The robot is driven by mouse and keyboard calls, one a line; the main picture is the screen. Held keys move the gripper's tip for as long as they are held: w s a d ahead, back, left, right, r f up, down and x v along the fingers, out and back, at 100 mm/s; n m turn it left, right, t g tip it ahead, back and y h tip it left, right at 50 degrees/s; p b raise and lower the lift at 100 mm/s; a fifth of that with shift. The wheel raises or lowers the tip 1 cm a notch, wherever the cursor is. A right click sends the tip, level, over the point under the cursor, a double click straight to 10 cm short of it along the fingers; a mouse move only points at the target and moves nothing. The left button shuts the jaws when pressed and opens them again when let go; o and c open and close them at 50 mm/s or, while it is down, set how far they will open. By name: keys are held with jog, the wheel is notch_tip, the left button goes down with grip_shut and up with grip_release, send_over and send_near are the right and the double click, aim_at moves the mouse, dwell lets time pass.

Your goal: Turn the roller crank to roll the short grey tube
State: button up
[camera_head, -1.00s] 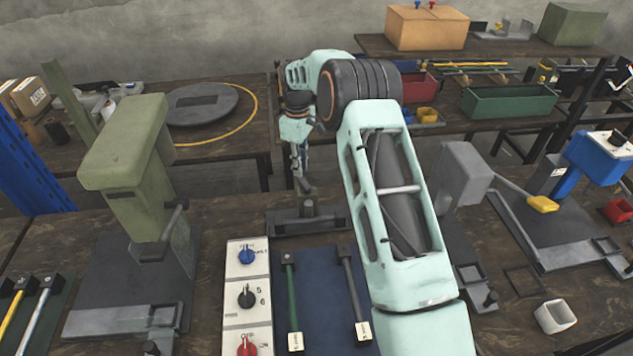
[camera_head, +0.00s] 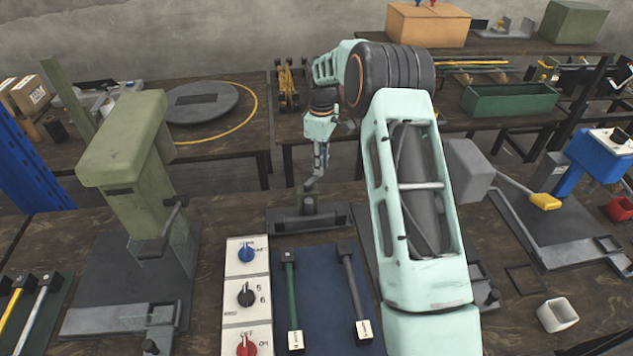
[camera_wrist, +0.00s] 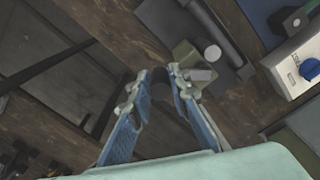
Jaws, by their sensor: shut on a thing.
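The roller (camera_head: 312,217) is a dark grey bracket on a flat base in the middle of the bench, with a short upright post. It also shows in the wrist view (camera_wrist: 215,25). My gripper (camera_head: 317,184) is just above it, pointing down. In the wrist view my gripper (camera_wrist: 162,82) has its two blue-padded fingers around a dark part, apparently the crank's grip, which they mostly hide. A short pale grey cylinder (camera_wrist: 212,54) stands up beside the fingers. I cannot tell whether it is the grey tube or part of the roller.
A blue mat (camera_head: 318,290) with a green and a grey rod lies in front of the roller. A white switch panel (camera_head: 246,320) stands left of it. A green press (camera_head: 140,165) rises at the left; a blue press (camera_head: 598,155) stands at the right.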

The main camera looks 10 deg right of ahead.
jog(key=shift+s+d, duration=0.3)
jog(key=shift+d, duration=0.35)
jog(key=shift+s+d+b, duration=0.25)
jog(key=shift+s+b, duration=0.05)
jog(key=shift+s, duration=0.3)
jog(key=shift+s+d+b, duration=0.25)
jog(key=shift+s+b, duration=0.05)
jog(key=shift+s, duration=0.3)
jog(key=shift+c, duration=0.2)
jog(key=shift+o, duration=0.2)
jog(key=shift+s+a+b, duration=0.25)
jog(key=shift+s+b, duration=0.15)
jog(key=shift+s, duration=0.7)
jog(key=shift+s+a, duration=0.25)
jog(key=shift+s, duration=0.15)
jog(key=o, duration=0.9)
jog(key=shift+a, duration=0.1)
jog(key=o, duration=0.9)
notch_tip(320, 180, up, 7)
jog(key=p, duration=0.4)
